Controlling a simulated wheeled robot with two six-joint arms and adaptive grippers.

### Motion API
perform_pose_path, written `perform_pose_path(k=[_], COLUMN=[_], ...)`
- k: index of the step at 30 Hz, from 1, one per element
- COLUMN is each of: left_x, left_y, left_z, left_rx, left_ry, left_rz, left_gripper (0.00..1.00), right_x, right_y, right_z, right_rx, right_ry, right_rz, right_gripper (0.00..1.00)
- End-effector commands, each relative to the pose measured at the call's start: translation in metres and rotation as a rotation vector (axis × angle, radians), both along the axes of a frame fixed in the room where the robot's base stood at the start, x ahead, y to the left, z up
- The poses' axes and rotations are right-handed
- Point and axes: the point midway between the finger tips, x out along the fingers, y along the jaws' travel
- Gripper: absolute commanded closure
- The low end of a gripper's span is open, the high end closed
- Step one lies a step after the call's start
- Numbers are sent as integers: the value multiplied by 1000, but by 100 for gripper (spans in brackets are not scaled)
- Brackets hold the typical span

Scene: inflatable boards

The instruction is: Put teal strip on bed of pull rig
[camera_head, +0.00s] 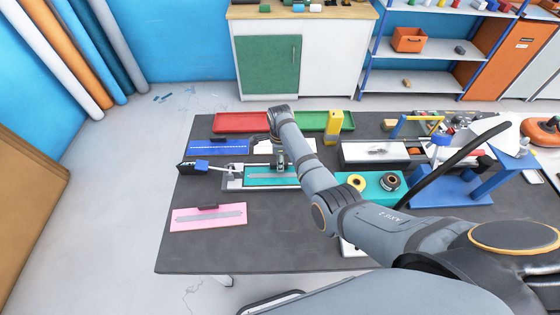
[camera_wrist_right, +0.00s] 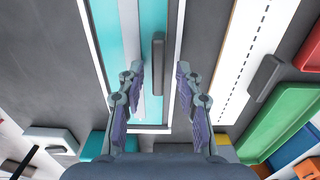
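The teal strip (camera_head: 262,178) lies flat within the pale frame of the pull rig's bed (camera_head: 238,187), left of the table's middle. In the wrist view the teal strip (camera_wrist_right: 122,30) has a grey band along it and a dark upright tab (camera_wrist_right: 158,60). My right gripper (camera_head: 280,163) is above the strip, pointing down. In the wrist view my right gripper (camera_wrist_right: 159,75) is open, with its fingers apart on either side of the tab's line and nothing held. Whether the fingertips reach down to the tab's height I cannot tell. My left gripper is not in view.
A pink strip (camera_head: 190,219) lies in front of the rig, and a blue strip (camera_head: 215,147) behind it. A red tray (camera_head: 242,122) and a green tray (camera_head: 311,122) stand at the back.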

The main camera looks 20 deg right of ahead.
Motion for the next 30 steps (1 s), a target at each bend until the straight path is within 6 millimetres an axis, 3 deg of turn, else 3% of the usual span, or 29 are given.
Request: perform_pose_path(k=[5, 19, 24, 30], left_x=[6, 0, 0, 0], left_y=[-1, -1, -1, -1], left_z=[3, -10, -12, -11], left_rx=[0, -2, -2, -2], left_ry=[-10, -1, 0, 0], left_rz=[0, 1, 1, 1], left_gripper=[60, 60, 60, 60], right_x=[1, 1, 1, 1], right_y=[0, 0, 0, 0], right_z=[10, 109, 123, 125], right_rx=[0, 0, 0, 0], right_ry=[-2, -3, -1, 0], right_rz=[0, 0, 0, 0], right_gripper=[65, 65, 65, 65])
